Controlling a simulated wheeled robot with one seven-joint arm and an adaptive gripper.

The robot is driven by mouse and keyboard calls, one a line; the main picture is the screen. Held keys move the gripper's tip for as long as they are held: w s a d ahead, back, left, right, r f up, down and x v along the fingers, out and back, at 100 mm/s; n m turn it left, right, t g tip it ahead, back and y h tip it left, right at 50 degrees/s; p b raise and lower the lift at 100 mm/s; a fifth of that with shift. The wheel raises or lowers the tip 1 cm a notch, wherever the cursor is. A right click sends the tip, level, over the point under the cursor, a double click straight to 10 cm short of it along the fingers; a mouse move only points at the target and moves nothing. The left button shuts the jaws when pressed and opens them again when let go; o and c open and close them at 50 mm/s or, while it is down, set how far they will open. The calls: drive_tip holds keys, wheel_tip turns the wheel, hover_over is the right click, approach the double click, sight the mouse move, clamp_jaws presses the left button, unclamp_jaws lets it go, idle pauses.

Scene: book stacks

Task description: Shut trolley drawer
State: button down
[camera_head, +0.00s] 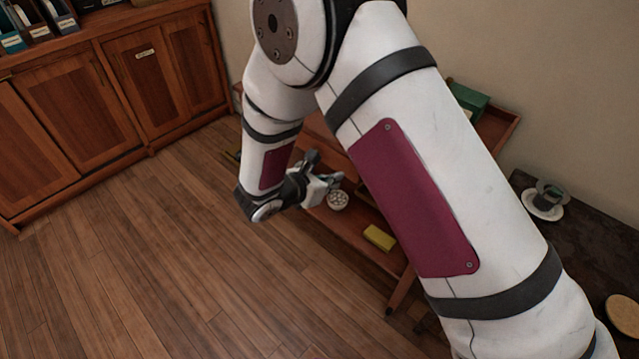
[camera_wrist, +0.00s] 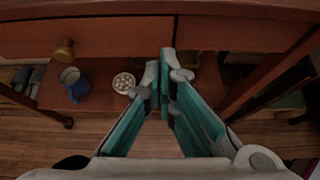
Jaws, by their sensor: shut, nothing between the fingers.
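The wooden trolley (camera_head: 352,232) stands against the wall, largely hidden behind my arm in the head view. In the wrist view a reddish-brown drawer front (camera_wrist: 110,38) with a brass knob (camera_wrist: 64,50) spans the upper left. A plain panel (camera_wrist: 240,33) lies to its right. I cannot tell how far the drawer stands out. My gripper (camera_head: 336,180) is at the trolley's front side. In the wrist view my gripper (camera_wrist: 167,58) is shut and empty, its teal fingers together near the right end of the drawer front, right of the knob. Contact is not clear.
The trolley's lower shelf holds a round white dish (camera_head: 337,200) and a yellow block (camera_head: 379,237). A blue mug (camera_wrist: 76,84) shows in the wrist view. A green box (camera_head: 468,100) is on top. A dark table (camera_head: 590,245) stands right. The wooden floor (camera_head: 140,250) is clear.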

drive_tip(key=w+d, duration=0.3)
drive_tip(key=w, duration=0.1)
drive_tip(key=shift+d+f, duration=0.1)
drive_tip(key=shift+f, duration=0.2)
drive_tip(key=shift+w+d+b, duration=0.1)
drive_tip(key=shift+w+b, duration=0.05)
drive_tip(key=shift+b, duration=0.15)
